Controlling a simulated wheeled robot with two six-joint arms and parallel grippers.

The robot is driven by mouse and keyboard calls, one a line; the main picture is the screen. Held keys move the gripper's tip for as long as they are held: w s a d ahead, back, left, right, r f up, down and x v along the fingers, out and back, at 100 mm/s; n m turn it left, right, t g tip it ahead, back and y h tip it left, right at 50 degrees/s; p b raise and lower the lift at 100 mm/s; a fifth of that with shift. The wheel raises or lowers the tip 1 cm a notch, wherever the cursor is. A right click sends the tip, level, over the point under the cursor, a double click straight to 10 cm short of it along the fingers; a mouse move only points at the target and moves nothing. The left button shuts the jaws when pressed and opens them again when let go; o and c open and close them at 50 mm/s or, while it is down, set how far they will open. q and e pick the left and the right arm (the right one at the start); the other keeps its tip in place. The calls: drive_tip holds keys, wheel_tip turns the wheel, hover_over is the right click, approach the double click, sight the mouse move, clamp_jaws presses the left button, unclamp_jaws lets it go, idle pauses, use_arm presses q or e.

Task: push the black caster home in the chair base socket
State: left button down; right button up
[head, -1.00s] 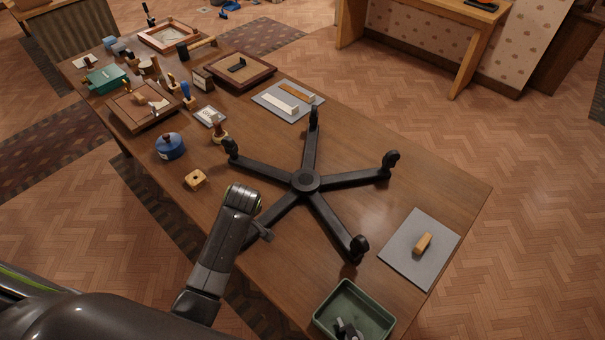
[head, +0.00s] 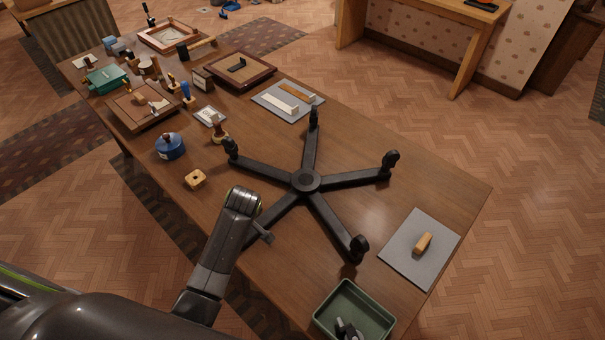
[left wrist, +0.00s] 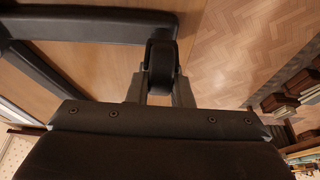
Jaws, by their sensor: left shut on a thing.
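The black five-legged chair base (head: 306,181) lies on the wooden table. Casters show at the ends of several legs; the near-left leg's end is hidden behind my left arm. In the left wrist view my left gripper (left wrist: 158,92) is shut on a black caster (left wrist: 161,66), one grey finger on each side of it. The caster is at the end of a dark leg of the chair base (left wrist: 95,28). Its stem and socket are hidden, so I cannot tell how deep it sits. In the head view, the caster is hidden by my arm. My right gripper is not in view.
A green tray (head: 391,321) with a dark and grey item stands at the near table edge. A grey mat (head: 403,261) with a wooden block (head: 423,243) lies to the right. Clutter fills the far end.

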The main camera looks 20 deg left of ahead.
use_arm(q)
drive_tip(key=shift+f, duration=0.1)
drive_tip(key=c, duration=1.7)
unclamp_jaws()
drive_tip(key=o, duration=1.7)
